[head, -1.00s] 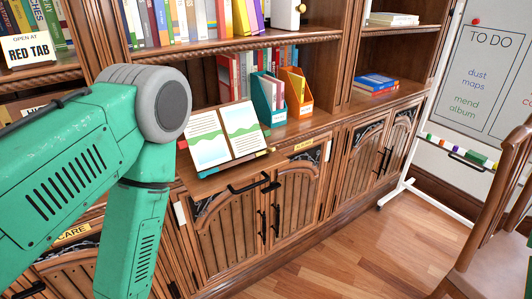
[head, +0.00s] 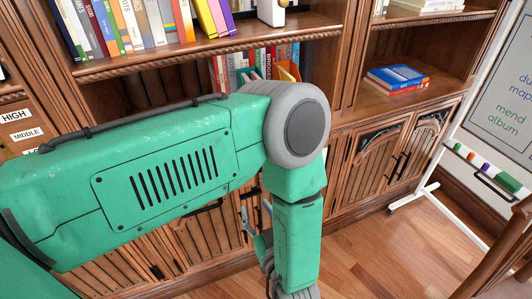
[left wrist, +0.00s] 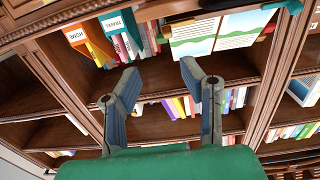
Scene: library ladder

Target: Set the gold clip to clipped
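I cannot make out the gold clip for certain in any view. In the head view the gripper (head: 257,214) shows small beside my green forearm, in front of the cabinet. My arm hides the book there. My right gripper is not in view.
An orange file box (left wrist: 88,40) and a teal file box (left wrist: 122,35) stand near the book. Blue and red books (head: 397,78) lie on the right shelf. A whiteboard (head: 505,95) stands at the right, and a wooden chair (head: 505,255) is at the lower right. Floor between is clear.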

